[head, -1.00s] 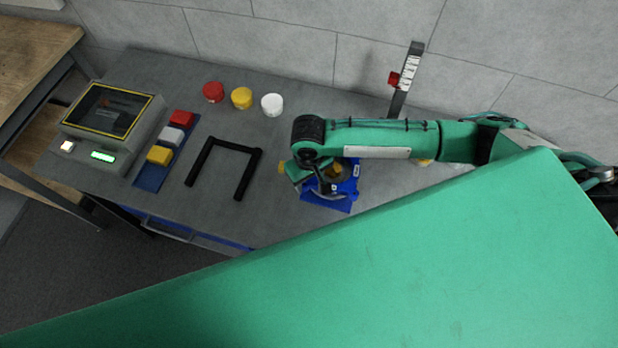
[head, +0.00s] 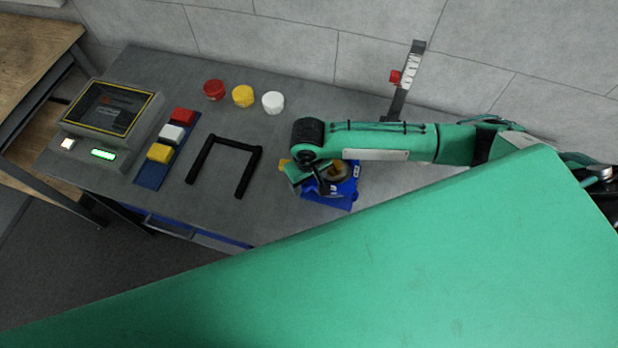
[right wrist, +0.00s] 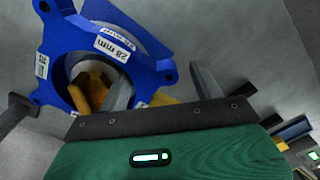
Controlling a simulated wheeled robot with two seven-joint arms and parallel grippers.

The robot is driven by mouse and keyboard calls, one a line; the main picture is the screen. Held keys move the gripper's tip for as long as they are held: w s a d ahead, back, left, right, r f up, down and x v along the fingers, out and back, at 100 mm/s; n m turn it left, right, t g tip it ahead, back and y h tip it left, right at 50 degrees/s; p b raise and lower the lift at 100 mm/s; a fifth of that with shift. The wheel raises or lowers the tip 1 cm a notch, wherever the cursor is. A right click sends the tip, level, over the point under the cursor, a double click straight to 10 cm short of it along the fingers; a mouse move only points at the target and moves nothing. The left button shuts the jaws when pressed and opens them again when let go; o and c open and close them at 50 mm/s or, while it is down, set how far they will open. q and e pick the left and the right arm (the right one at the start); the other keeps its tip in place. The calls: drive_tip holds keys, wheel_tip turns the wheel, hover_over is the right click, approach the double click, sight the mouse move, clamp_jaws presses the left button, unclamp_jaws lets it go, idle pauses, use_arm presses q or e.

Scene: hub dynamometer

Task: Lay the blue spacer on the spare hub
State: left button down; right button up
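A blue lobed ring (right wrist: 133,63) with a white "28 mm" label, which looks like the blue spacer, fills the upper left of the right wrist view. In the head view a blue part (head: 345,190) shows under my right gripper (head: 318,183). My right gripper (right wrist: 162,85) has its two grey fingers apart; one reaches into the ring's opening, the other stands outside its wall. I see a gap at the outer finger. Yellow pieces (right wrist: 93,85) show in the opening. I cannot tell the spare hub apart. My left gripper is not in view.
A black U-shaped bar (head: 250,170) lies left of the right gripper. Red, yellow and white caps (head: 243,96) stand behind it. A button strip (head: 151,172) and a display box (head: 112,115) are at left. An upright scale (head: 405,85) stands at the back.

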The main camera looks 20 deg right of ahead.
drive_tip(key=shift+w+d, duration=0.1)
drive_tip(key=shift+d, duration=0.05)
wheel_tip(320, 180, up, 14)
drive_tip(key=b, duration=0.2)
drive_tip(key=shift+b, duration=0.35)
drive_tip(key=shift+a+f, duration=0.1)
drive_tip(key=shift+a, duration=0.1)
